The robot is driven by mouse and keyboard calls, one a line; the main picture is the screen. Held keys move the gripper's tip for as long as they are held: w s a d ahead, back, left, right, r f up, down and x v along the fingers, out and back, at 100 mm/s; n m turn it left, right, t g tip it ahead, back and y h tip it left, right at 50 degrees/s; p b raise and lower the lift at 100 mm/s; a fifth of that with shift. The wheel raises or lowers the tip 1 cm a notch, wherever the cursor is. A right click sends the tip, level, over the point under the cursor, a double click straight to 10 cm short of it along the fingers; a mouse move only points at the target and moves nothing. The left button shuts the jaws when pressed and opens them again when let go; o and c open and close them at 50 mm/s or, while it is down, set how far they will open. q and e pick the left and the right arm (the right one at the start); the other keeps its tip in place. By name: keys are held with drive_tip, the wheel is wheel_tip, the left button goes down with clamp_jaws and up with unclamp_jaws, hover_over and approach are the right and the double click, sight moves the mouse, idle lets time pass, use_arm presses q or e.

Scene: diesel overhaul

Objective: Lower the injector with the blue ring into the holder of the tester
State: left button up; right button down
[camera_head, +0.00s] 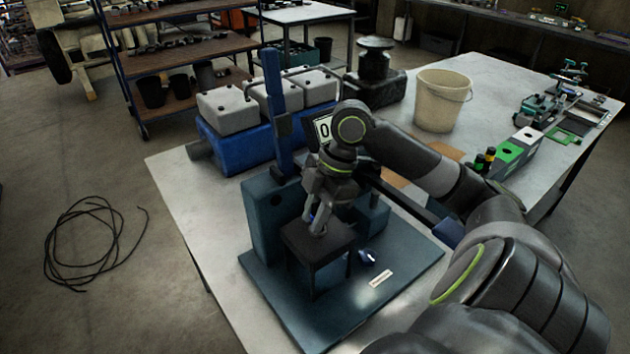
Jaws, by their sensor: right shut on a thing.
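The tester stands on the table, with a dark teal base plate (395,295) and a dark block-shaped holder (318,247) near its middle. My right gripper (319,212) points down just above the holder's top and is shut on the injector. Only a small part of the injector shows, with a bit of blue (312,217) between the fingers. The fingers hide most of it, and I cannot tell how far its lower end is inside the holder. My left gripper is out of view.
A blue engine block (233,148) with pale covers stands behind the tester. A cream bucket (442,100) and green-topped boxes (515,155) stand on the table (190,210). A blue upright post (279,110) rises close behind my right gripper. A black cable coil lies on the floor.

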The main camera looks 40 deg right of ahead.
drive_tip(key=c, duration=1.2)
unclamp_jaws()
drive_tip(key=shift+o, duration=0.5)
drive_tip(key=o, duration=0.3)
drive_tip(key=shift+o, duration=0.2)
wheel_tip(320, 180, up, 7)
drive_tip(key=p, duration=0.7)
drive_tip(key=shift+r, duration=0.1)
